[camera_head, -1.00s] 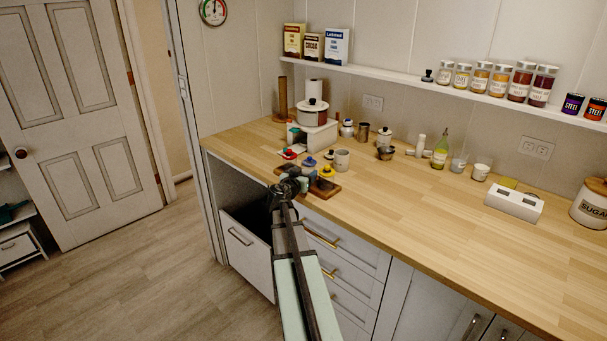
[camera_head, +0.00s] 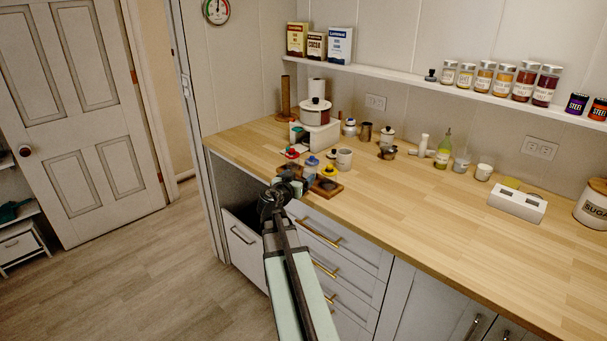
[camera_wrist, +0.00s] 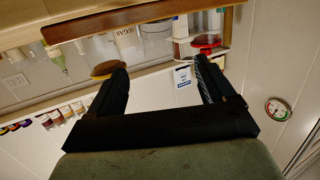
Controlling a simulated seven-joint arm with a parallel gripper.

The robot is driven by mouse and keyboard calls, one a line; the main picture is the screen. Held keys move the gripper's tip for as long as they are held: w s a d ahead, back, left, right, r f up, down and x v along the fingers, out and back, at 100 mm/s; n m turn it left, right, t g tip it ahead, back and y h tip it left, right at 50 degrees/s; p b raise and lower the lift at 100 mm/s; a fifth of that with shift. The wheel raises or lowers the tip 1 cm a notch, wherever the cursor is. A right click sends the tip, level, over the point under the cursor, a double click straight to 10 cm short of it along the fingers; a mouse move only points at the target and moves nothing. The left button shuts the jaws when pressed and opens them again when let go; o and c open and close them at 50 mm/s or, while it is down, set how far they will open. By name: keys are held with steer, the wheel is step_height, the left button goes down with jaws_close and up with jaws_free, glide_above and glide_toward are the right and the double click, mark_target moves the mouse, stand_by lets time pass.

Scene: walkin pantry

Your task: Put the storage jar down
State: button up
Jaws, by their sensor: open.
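Small storage jars with coloured lids stand around a dark wooden tray (camera_head: 327,189) at the counter's front edge. They are a red-lidded jar (camera_head: 291,153), a blue-lidded jar (camera_head: 311,162) and a yellow-lidded jar (camera_head: 330,171). My gripper (camera_head: 292,182) is at the front of the tray and hides part of it. In the wrist view my gripper (camera_wrist: 163,80) is open, with no jar visibly held between its fingers. A yellow lid (camera_wrist: 104,70) shows by the left finger, a red lid (camera_wrist: 207,42) beyond the right one. Which jar the task means is unclear.
A white mug (camera_head: 344,158) stands just behind the jars. Metal pots, a bottle (camera_head: 442,150) and small cups stand farther back on the counter (camera_head: 430,210). An open drawer (camera_head: 245,245) sticks out below my gripper.

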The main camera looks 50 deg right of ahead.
steer(key=shift+v, duration=2.35)
steer(key=s+a+f+n+g+y, duration=0.25)
steer(key=a+f, duration=0.45)
steer(key=f, duration=0.6)
steer(key=s+a+f+n+g+y, duration=0.1)
steer(key=s+a+f+n+y, duration=0.15)
steer(key=a+f, duration=0.75)
steer(key=s+a+f+n+g+y, duration=0.25)
steer(key=a+f, duration=0.25)
steer(key=f, duration=1)
steer(key=s+a+f+n+g+y, duration=0.3)
steer(key=s+a+f, duration=0.5)
steer(key=s+a, duration=0.3)
steer(key=s+a+f+n+g+y, duration=0.3)
steer(key=s+a+f, duration=0.5)
steer(key=s, duration=0.8)
steer(key=a+g+y, duration=0.1)
steer(key=a, duration=0.2)
steer(key=shift+s+a+f+y, duration=0.2)
steer(key=shift+a+f+y, duration=0.15)
steer(key=shift+a, duration=0.05)
steer(key=shift+o, duration=0.4)
